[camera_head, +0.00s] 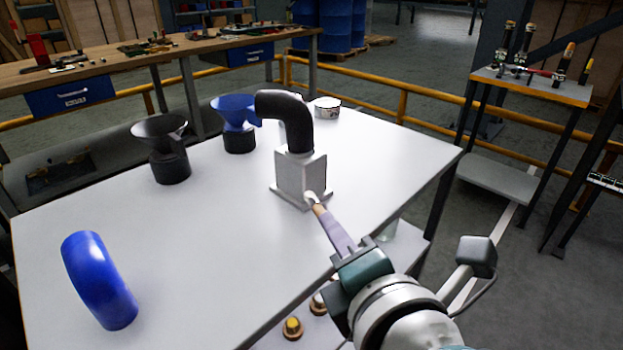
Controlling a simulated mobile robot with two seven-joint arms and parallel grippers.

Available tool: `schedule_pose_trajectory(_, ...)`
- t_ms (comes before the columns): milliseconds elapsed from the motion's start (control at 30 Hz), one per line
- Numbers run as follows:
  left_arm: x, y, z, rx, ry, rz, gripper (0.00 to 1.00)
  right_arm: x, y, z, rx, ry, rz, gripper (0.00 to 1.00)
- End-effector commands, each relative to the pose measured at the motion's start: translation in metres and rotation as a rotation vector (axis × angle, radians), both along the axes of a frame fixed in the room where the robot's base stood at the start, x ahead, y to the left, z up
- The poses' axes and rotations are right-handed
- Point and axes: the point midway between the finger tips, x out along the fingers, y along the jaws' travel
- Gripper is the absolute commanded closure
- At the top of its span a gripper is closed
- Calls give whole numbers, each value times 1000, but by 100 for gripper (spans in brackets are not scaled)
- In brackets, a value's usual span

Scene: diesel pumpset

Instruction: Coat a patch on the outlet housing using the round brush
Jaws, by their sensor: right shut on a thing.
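The outlet housing (302,176) is a pale grey block on a flat base, standing on the white table, with a black bent pipe (290,106) rising from its top. My right gripper (350,252) is shut on the round brush (328,223), which has a light purple and tan handle. The brush points up and left, and its pale tip overlaps the lower front right of the housing in the picture. I cannot tell for sure whether the tip touches it. No coated patch can be made out. My left gripper is not in view.
On the white table (215,260) are a blue curved pipe (98,280), a black funnel (160,134), a blue funnel (236,112) and a white bowl (327,110). Yellow-topped parts (292,327) sit on a lower shelf. The table's middle is clear.

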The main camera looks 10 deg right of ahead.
Motion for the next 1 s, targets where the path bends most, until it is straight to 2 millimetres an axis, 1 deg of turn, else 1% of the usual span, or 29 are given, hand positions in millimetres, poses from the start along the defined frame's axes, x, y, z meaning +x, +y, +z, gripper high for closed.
schedule_pose_trajectory(700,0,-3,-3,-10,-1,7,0,12,9,0,-1,-1,1,100)
schedule_pose_trajectory(867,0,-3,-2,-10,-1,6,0,13,7,1,-2,-1,1,100)
schedule_pose_trajectory(1000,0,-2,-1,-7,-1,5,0,19,-2,1,-2,-1,-1,100)
